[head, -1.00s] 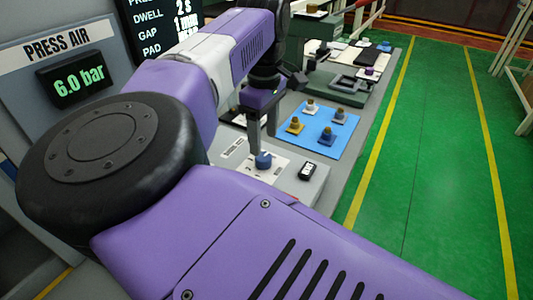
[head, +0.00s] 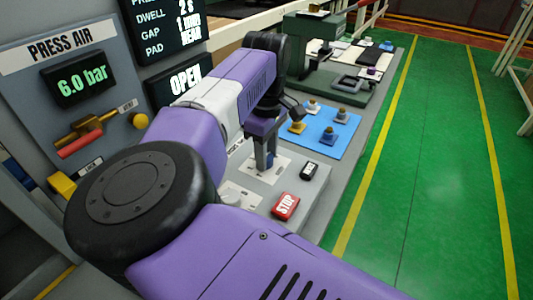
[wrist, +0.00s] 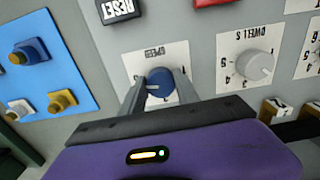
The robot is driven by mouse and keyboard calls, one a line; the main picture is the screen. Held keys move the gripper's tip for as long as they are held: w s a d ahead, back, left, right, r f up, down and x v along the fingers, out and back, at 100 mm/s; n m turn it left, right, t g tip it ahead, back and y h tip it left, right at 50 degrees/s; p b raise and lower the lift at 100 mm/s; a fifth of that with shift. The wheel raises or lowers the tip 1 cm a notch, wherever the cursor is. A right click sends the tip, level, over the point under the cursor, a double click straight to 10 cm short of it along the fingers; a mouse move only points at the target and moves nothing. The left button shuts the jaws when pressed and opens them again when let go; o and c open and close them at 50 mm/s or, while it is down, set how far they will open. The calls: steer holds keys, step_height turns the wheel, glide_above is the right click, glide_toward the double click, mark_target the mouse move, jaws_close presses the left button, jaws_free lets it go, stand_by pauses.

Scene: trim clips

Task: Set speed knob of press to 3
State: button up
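The speed knob (wrist: 160,84) is a round blue knob with a white mark pointing left in the wrist view. It sits on a white plate (wrist: 183,56) labelled SPEED, upside down there; the scale numbers around it are mostly hidden. My gripper (wrist: 159,76) has one finger on each side of the knob, seemingly touching it. In the head view my gripper (head: 265,161) points down at the panel and its fingers mostly cover the knob.
A grey DWELL knob (wrist: 257,65) is beside the speed knob. A black RESET button (head: 309,170) and a red STOP button (head: 285,206) are close by. A blue mat (head: 323,142) holds several knob-like parts. Displays (head: 80,78) read 6.0 bar and OPEN (head: 186,81).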

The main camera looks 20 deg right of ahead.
jaws_close()
steer(key=shift+n, duration=0.3)
steer(key=n, duration=0.4)
steer(key=shift+w+n+b, duration=0.1)
steer(key=shift+n+b, duration=0.2)
steer(key=shift+b, duration=0.1)
steer(key=n, duration=1)
steer(key=shift+w+r, duration=0.1)
steer(key=shift+w, duration=0.05)
steer(key=n, duration=0.4)
steer(key=shift+n+b, duration=0.3)
